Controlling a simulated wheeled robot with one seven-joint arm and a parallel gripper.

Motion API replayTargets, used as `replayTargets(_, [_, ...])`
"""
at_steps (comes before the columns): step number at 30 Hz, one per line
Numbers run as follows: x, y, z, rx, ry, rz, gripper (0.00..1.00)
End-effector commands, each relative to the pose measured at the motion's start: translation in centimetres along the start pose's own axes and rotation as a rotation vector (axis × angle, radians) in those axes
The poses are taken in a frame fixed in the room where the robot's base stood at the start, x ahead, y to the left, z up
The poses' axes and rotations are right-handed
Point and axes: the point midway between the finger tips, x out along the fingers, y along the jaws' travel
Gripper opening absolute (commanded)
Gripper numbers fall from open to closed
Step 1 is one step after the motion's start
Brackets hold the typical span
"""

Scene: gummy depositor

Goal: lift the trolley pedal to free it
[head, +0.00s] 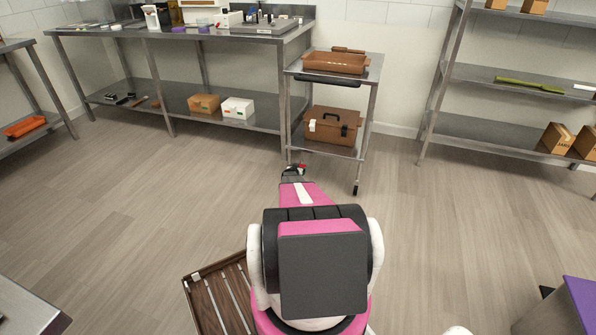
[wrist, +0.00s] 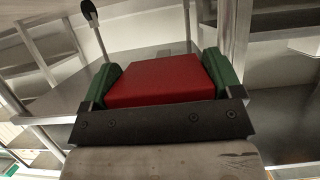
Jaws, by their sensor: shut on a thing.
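The trolley (head: 360,75) is a two-tier steel cart beside the long bench. A small red pedal (head: 302,166) shows low at its front left leg, and fills the middle of the wrist view (wrist: 160,80) as a red block. My gripper (head: 294,172) reaches down to it in the head view. In the wrist view, the green finger pads of my gripper (wrist: 164,78) press on both sides of the pedal. The pedal's mount and the foot of that leg are mostly hidden by my gripper.
The trolley carries a brown tray (head: 335,63) on top and a brown toolbox (head: 332,127) below. A long steel bench (head: 150,35) stands left, and shelving (head: 490,78) stands right. A slatted wooden piece (head: 218,300) is beside my base. Floor right of the trolley is clear.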

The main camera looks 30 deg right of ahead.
Motion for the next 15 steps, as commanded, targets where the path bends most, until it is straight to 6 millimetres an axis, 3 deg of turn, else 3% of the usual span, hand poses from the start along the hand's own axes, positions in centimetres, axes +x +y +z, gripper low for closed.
replayTargets(2, [-0.04,0.07,-0.13,0.001,0.001,0.000,0.42])
replayTargets(3, [-0.04,0.06,-0.14,0.001,0.001,0.000,0.95])
replayTargets(4, [-0.05,0.06,-0.14,0.001,0.001,0.000,1.00])
replayTargets(15, [-0.66,0.03,-0.09,0.000,0.001,0.000,1.00])
